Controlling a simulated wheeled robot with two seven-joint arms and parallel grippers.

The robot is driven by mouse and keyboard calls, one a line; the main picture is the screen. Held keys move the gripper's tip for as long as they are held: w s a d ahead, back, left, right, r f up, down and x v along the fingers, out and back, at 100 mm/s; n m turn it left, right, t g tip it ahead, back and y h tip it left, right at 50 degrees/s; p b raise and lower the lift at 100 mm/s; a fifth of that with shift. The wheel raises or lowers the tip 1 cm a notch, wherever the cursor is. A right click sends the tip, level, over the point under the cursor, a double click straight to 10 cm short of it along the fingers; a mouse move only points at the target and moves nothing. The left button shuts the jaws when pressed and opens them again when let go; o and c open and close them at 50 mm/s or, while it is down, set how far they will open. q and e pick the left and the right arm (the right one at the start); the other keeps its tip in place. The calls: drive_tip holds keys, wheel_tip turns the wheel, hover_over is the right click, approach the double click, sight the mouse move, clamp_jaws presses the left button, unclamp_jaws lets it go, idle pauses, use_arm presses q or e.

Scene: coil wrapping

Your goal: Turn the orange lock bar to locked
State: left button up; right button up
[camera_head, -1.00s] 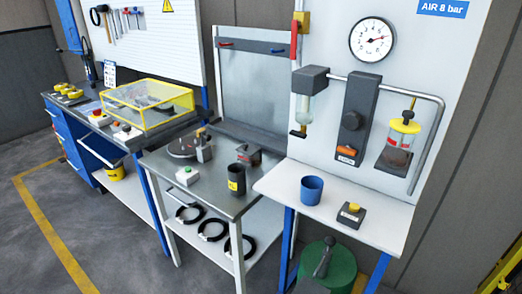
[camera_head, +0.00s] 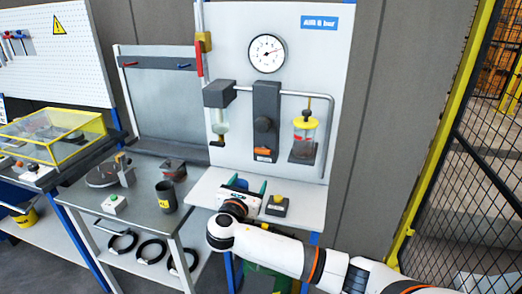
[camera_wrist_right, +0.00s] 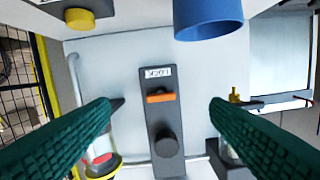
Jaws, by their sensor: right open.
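The orange lock bar (camera_head: 263,152) sits low on the dark grey regulator block (camera_head: 266,103) on the white panel, lying roughly crosswise. A small white label is just below it. In the right wrist view, which is upside down, the bar (camera_wrist_right: 161,97) lies crosswise between the label and the round knob (camera_wrist_right: 166,144). My right gripper (camera_head: 243,184) is over the small shelf, below and in front of the bar. Its green fingers (camera_wrist_right: 167,104) are spread wide on both sides of the block, with nothing between them. My left gripper is out of view.
A blue cup (camera_wrist_right: 207,15) and a dark box with a yellow button (camera_head: 278,205) stand on the white shelf (camera_head: 312,206). The gauge (camera_head: 267,54) is above the block. The yellow-capped jar (camera_head: 305,132) and grey pipe (camera_head: 331,120) are right of it.

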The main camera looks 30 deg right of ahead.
sight(262, 152)
drive_tip(key=shift+n+h, duration=0.6)
drive_tip(key=p+x, duration=0.1)
drive_tip(key=x, duration=0.3)
drive_tip(key=r+p+x, duration=0.1)
drive_tip(key=x, duration=0.3)
drive_tip(key=r+p+x, duration=0.1)
drive_tip(key=x, duration=0.3)
drive_tip(key=shift+w+r, duration=0.15)
drive_tip(key=shift+w, duration=0.15)
drive_tip(key=shift+w+d, duration=0.5)
drive_tip(key=shift+d, duration=0.05)
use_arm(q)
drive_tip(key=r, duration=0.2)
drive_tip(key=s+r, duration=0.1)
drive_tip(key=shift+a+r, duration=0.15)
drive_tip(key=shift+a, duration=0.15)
use_arm(e)
drive_tip(key=c, duration=1)
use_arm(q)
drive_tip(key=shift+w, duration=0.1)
